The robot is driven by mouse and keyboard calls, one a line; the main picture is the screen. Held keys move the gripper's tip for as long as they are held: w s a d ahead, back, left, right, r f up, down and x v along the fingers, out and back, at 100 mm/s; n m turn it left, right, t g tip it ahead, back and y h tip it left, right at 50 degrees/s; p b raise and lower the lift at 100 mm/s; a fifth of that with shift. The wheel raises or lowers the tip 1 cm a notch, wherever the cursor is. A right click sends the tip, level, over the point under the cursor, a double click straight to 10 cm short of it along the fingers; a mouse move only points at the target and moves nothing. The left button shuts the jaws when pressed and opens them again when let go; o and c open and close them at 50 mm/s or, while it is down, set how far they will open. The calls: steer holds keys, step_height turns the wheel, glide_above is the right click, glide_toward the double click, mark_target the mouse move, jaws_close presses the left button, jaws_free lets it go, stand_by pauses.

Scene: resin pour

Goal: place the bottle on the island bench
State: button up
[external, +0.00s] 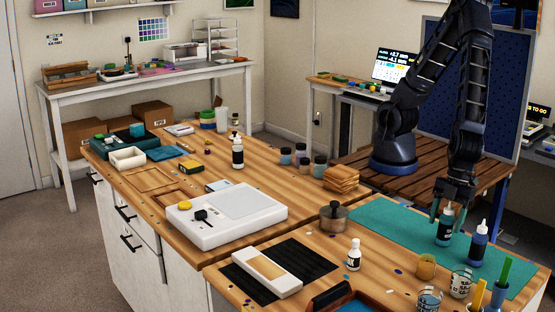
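My gripper (449,211) points down at the right of the external view, over the teal mat (385,228). A dark bottle (445,229) with a pale top stands upright or nearly so directly below it, its top between the fingers. I cannot tell whether the fingers touch it or whether its base rests on the mat. A similar dark blue bottle (478,246) with a white nozzle stands just to the right. The wooden bench with drawers (265,168), likely the island bench, is in the middle.
A white scale (228,214), dark jars (302,160), stacked wooden coasters (341,179) and a metal pot (334,216) occupy the benches. Cups (427,267) stand at the front right. Bare wood shows around the black bottle and jars.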

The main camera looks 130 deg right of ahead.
steer(key=v, duration=1.2)
steer(key=shift+r, duration=0.2)
steer(key=w+d+r+g+y, duration=0.1)
steer(key=w+d+r, duration=0.15)
steer(key=d, duration=0.65)
steer(key=w+d+r+m, duration=0.1)
steer(key=d+r, duration=0.3)
steer(key=d, duration=0.4)
steer(key=w+d+r+g+y, duration=0.1)
steer(key=w+d+r, duration=0.15)
steer(key=d, duration=0.65)
steer(key=s+d+r+t+h, duration=0.1)
steer(key=s+d+r, duration=0.3)
steer(key=s+d, duration=0.3)
steer(key=s+d+r+t+h, duration=0.1)
steer(key=s+d+r, duration=0.3)
steer(key=s+d, duration=0.4)
steer(key=d+t, duration=0.1)
steer(key=d, duration=0.4)
steer(key=shift+s+d, duration=0.2)
steer(key=shift+s, duration=0.1)
